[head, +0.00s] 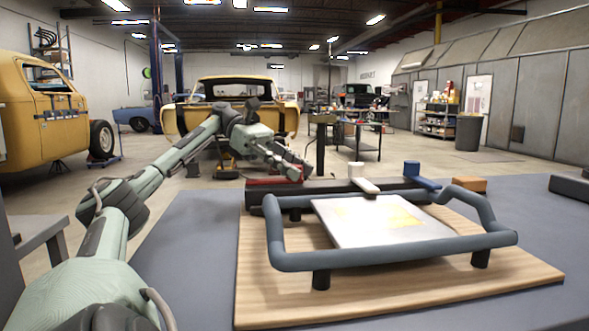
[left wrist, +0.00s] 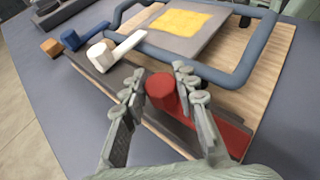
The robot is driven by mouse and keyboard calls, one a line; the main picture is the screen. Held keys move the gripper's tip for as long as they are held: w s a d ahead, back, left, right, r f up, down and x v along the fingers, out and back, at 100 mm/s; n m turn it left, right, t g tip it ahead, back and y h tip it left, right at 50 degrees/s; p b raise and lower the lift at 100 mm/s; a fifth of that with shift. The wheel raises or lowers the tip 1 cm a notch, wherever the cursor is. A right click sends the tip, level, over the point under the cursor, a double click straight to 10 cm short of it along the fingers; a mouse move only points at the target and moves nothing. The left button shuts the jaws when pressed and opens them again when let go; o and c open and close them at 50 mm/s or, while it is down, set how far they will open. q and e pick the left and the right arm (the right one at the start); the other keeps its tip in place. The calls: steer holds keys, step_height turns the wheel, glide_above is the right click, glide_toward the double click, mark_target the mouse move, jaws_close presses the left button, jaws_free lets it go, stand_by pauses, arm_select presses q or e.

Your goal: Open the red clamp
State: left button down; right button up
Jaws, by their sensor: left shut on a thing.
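The red clamp (head: 262,181) sits at the left end of a dark bar behind the blue-grey tubular frame. In the left wrist view its round red knob (left wrist: 161,86) and flat red arm (left wrist: 232,139) show, the arm lying along the dark bar. My left gripper (head: 303,174) reaches down to it from the left. In the left wrist view the fingers (left wrist: 158,78) stand on either side of the red knob, shut on it. The fingers hide parts of the clamp. My right gripper is not in view.
A white clamp (head: 366,186) and a blue clamp (head: 412,169) stand along the same bar, with an orange block (head: 469,184) to the right. A pale panel (head: 370,232) lies inside the tubular frame (head: 400,250) on a wooden board (head: 260,295). The grey table (head: 190,240) is clear at left.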

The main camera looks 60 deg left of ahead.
arm_select(q)
steer(key=shift+f, duration=0.15)
steer(key=c, duration=1.3)
jaws_free()
steer(key=shift+o, duration=0.8)
